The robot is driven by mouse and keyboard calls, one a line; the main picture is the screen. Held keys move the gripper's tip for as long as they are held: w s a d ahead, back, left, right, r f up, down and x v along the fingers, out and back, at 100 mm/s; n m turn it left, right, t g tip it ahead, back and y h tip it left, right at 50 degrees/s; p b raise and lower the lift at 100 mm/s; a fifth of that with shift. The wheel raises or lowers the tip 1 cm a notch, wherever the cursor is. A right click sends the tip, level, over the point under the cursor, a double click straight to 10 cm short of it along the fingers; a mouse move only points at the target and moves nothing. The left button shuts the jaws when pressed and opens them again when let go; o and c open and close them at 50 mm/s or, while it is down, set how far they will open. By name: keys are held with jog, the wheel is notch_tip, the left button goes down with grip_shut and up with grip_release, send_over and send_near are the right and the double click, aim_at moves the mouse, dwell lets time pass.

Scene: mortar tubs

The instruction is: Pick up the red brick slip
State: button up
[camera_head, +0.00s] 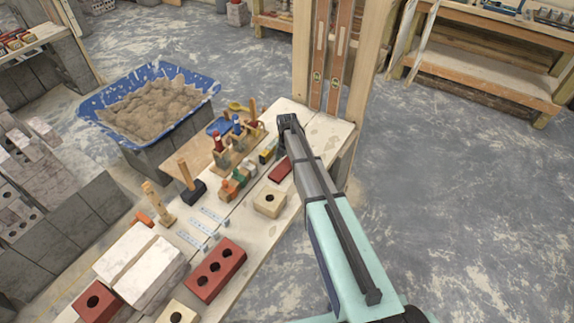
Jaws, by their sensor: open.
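The red brick slip (280,169) is a thin, flat red piece. It lies on the light wooden bench top (322,132), near its right edge. My gripper (288,128) is dark and sits at the end of my arm, beyond the slip in the picture and above the bench. It is open and I see nothing held in it. The fingers are small and dark here, so their exact height over the bench cannot be told. A small yellow and dark item (267,152) lies just left of the slip.
A cream brick with a hole (269,203) lies near the slip on the bench. A red three-hole brick (215,269), white blocks (141,263) and hand tools (188,178) crowd the left. Spirit levels (338,62) stand behind. A blue tub (148,100) holds mortar.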

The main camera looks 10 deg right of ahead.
jog(key=c, duration=1.6)
jog(key=shift+r, duration=0.1)
